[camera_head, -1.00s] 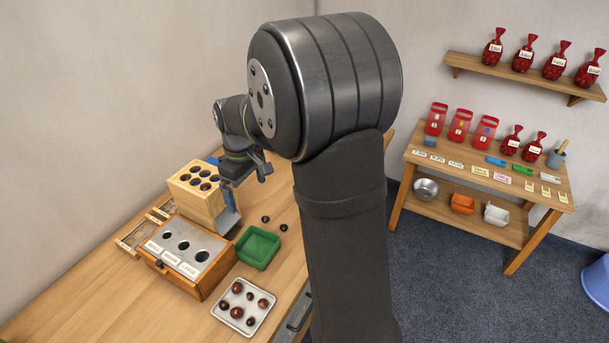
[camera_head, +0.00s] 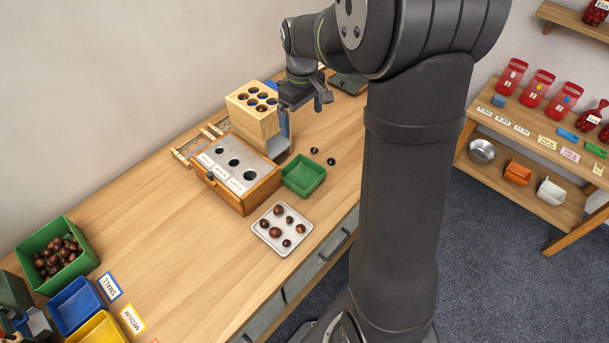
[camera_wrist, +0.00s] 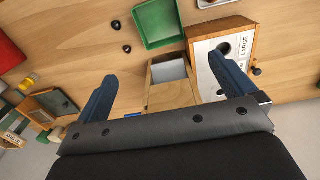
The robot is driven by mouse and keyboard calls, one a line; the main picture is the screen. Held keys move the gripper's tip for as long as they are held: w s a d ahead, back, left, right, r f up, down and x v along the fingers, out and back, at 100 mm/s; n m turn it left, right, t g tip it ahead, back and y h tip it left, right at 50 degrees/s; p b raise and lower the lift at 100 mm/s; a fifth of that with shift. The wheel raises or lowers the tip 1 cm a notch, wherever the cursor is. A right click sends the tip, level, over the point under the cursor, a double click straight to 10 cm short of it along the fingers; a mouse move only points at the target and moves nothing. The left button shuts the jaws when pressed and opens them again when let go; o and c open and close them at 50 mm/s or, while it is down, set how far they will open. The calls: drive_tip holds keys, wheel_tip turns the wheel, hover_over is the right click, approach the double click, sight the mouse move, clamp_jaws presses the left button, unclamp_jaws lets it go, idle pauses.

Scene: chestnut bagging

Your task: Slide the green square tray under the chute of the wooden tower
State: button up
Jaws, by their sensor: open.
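The green square tray (camera_head: 303,175) lies on the table beside the wooden box with round holes. It looks empty, and it also shows at the top of the wrist view (camera_wrist: 158,22). The wooden tower (camera_head: 252,112) stands behind it, with round holes in its top. The tower's grey metal chute (camera_head: 279,146) points toward the tray; it also shows in the wrist view (camera_wrist: 168,71), with a small gap between tray and chute. My gripper (camera_head: 302,112) is open and empty, beside the tower's upper right. In the wrist view its blue fingers (camera_wrist: 167,86) straddle the tower from above.
The wooden box (camera_head: 235,172) with the size labels borders the tray on the left. A white tray (camera_head: 279,228) with several chestnuts lies in front. Two loose chestnuts (camera_head: 323,156) lie behind the green tray. Coloured bins (camera_head: 77,306) stand at the left front.

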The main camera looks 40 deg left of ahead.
sight(308, 184)
idle(0.3)
drive_tip(key=shift+c, duration=0.9)
drive_tip(key=shift+m, duration=0.6)
drive_tip(key=d+f, duration=0.3)
drive_tip(key=f, duration=0.1)
drive_tip(key=d+f, duration=0.4)
drive_tip(key=s+d+f, duration=0.1)
drive_tip(key=d+f, duration=0.2)
drive_tip(key=f, duration=0.2)
drive_tip(key=shift+d+f, duration=0.1)
drive_tip(key=shift+d, duration=0.3)
clamp_jaws()
wheel_tip(308, 184, down, 10)
drive_tip(key=shift+r, duration=0.25)
drive_tip(key=shift+w+a+f, duration=0.1)
drive_tip(key=shift+w+a, duration=0.05)
drive_tip(key=shift+a, duration=1.05)
drive_tip(key=shift+w+a, duration=0.1)
drive_tip(key=shift+a, duration=0.75)
drive_tip(key=a, duration=0.4)
drive_tip(key=shift+w+a, duration=0.25)
drive_tip(key=shift+a, duration=0.05)
